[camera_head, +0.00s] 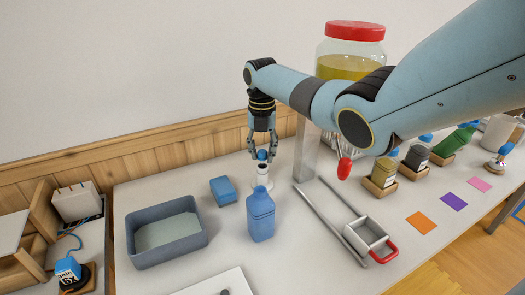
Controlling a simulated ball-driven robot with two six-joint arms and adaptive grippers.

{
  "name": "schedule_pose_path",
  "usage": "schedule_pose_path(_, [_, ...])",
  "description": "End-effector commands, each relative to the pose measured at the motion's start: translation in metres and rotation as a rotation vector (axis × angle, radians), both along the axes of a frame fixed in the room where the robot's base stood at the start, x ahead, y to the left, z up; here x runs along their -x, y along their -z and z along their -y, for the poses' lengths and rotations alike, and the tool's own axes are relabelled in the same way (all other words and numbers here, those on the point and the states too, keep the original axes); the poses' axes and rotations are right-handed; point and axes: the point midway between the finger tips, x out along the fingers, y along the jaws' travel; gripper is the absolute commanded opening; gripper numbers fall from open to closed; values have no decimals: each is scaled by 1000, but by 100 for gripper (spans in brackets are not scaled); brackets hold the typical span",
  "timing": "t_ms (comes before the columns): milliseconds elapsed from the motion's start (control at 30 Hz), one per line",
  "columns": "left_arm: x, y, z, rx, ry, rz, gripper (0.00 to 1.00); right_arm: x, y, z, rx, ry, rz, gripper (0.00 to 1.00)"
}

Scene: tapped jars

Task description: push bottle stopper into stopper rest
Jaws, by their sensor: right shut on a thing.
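My right gripper (262,152) points straight down near the back of the table, its fingers shut on the blue bottle stopper (262,155). The stopper shows as a small round blue top between the fingertips. Directly below is a small white upright piece (263,173), which looks like the stopper rest. The stopper is at or just above its top; I cannot tell whether it is seated. A blue bottle (261,217) stands upright in front of the rest and covers its lower part. My left gripper is not in view.
A grey-blue bin (130,244) and a blue block (223,190) lie left of the bottle. Metal rails (318,221) with a red-handled carriage (369,236) lie right, near a red tap (344,168). A red-lidded jar (352,47) rises behind my arm. Bottles in wooden holders (379,188) stand further right.

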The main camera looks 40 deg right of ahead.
Motion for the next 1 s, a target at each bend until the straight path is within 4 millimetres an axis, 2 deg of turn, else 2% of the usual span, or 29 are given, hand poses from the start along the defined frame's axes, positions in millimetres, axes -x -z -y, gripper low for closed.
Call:
schedule_pose_path(333, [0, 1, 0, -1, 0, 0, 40, 0, 1, 0, -1, 0, -1, 0])
schedule_pose_path(1000, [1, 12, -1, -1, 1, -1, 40, 0, 18, 0, -1, 0, -1, 0])
